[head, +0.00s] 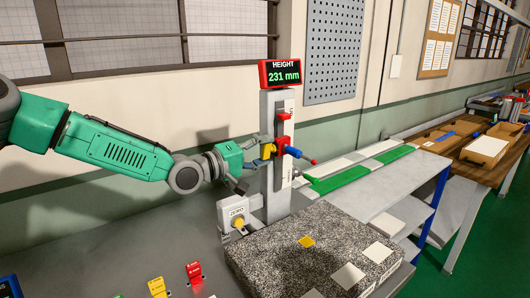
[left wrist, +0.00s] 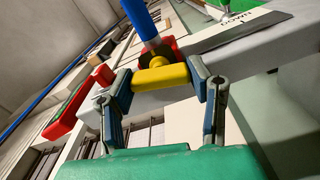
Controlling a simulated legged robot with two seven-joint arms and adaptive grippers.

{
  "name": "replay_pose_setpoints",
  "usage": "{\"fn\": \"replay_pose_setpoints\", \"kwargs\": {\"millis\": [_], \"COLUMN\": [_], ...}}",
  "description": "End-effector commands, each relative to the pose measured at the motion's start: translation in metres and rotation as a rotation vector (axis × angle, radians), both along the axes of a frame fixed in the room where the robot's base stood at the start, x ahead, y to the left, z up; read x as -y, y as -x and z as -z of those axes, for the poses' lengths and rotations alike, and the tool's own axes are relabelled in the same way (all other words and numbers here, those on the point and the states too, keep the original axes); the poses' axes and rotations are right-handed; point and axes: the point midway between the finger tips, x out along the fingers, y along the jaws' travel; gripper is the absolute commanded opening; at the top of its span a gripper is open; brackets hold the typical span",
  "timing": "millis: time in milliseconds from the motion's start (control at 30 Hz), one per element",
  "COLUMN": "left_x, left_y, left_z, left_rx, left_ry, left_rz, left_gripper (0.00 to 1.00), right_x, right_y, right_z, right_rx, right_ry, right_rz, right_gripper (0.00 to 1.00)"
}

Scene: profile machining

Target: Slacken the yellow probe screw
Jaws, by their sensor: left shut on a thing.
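The yellow probe screw (head: 267,152) sits on the left side of the red probe carriage (head: 283,143) on the grey height gauge column (head: 273,195). A probe with a blue section and a red tip (head: 313,162) points right from the carriage. My left gripper (head: 264,151) is at the screw. In the left wrist view the yellow screw (left wrist: 161,79) lies crosswise between the two fingers (left wrist: 166,84), which are shut on it. The display (head: 281,73) on top reads HEIGHT 231 mm. My right gripper is not in view.
A grey box marked ZERO with a yellow button (head: 239,223) stands at the column's foot. A speckled granite plate (head: 275,262) with a yellow square and pale squares lies in front. Red and yellow tags (head: 194,272) stand at lower left. Shelving and a wooden bench (head: 470,150) are at right.

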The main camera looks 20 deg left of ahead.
Motion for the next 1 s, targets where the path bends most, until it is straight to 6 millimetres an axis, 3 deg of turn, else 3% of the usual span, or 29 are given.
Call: {"fn": "replay_pose_setpoints", "kwargs": {"millis": [233, 267, 300, 667, 767, 1000], "left_x": [-0.001, -0.001, -0.001, -0.002, -0.009, -0.042], "left_y": [0.001, 0.001, 0.001, 0.002, 0.01, 0.048], "left_z": [0.006, 0.006, 0.006, 0.002, 0.001, 0.002], "left_rx": [-0.01, -0.01, -0.01, -0.003, -0.003, -0.004], "left_ry": [-0.005, -0.005, -0.005, -0.002, -0.001, 0.003], "left_rz": [-0.001, -0.001, -0.001, -0.001, -0.003, -0.004], "left_gripper": [0.17, 0.57, 0.67, 0.67, 0.67, 0.67], "right_x": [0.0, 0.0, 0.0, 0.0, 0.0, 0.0], "right_y": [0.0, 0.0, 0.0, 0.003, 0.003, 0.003], "right_z": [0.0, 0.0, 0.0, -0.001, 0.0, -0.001], "right_rx": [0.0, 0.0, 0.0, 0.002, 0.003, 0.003], "right_ry": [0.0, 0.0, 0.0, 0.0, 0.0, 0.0], "right_rz": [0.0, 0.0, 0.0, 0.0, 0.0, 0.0], "right_gripper": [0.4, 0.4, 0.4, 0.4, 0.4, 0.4]}}
